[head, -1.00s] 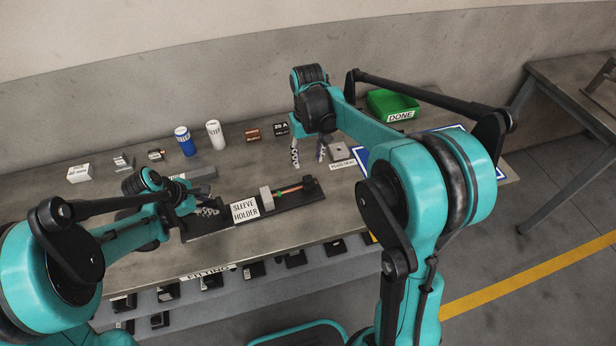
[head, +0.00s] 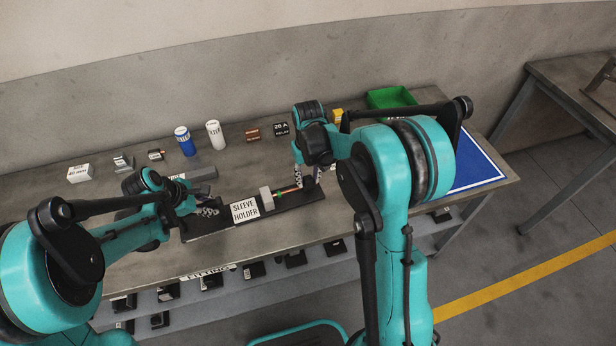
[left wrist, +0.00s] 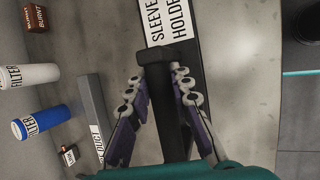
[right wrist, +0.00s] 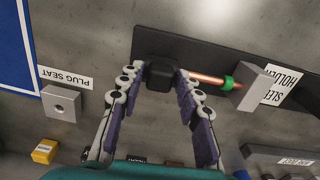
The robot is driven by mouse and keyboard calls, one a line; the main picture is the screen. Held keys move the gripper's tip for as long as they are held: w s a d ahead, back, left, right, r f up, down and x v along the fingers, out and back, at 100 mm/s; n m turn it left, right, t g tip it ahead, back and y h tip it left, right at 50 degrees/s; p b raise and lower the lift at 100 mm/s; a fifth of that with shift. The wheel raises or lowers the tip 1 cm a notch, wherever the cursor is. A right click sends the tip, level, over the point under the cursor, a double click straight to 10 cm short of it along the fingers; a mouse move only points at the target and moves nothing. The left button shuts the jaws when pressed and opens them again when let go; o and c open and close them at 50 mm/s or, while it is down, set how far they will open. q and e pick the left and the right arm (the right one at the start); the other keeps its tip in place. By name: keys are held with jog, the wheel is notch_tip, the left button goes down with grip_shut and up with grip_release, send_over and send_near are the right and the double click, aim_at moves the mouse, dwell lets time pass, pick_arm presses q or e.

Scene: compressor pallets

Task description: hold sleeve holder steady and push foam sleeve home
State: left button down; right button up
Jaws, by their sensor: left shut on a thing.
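The sleeve holder (head: 300,202) is a long black plate with a white label, lying near the bench's front edge. A pale grey block (right wrist: 258,88) stands on it, with a copper tube (right wrist: 207,78) and green band running toward a black block (right wrist: 160,74) at the holder's right end. This black block may be the foam sleeve; I cannot tell surely. My left gripper (left wrist: 160,80) is shut on a black bar (left wrist: 168,115) at the holder's left end. My right gripper (right wrist: 156,76) is open, its fingers on either side of the black block, apparently with small gaps.
The plug seat (right wrist: 62,103) and a yellow block (right wrist: 45,150) stand beyond my right gripper. A green bin (head: 378,98) and a blue mat (head: 480,172) are on the right. Blue and white cans (head: 184,141) and small boxes line the back.

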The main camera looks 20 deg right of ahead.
aim_at(285, 192)
grip_shut()
jog(key=a, duration=0.7)
jog(key=shift+s+a, duration=0.25)
jog(key=shift+s, duration=0.05)
jog(key=o, duration=0.7)
grip_release()
jog(key=shift+a, duration=0.1)
jog(key=shift+r, duration=0.15)
notch_tip(285, 192, up, 12)
jog(key=shift+f, duration=0.15)
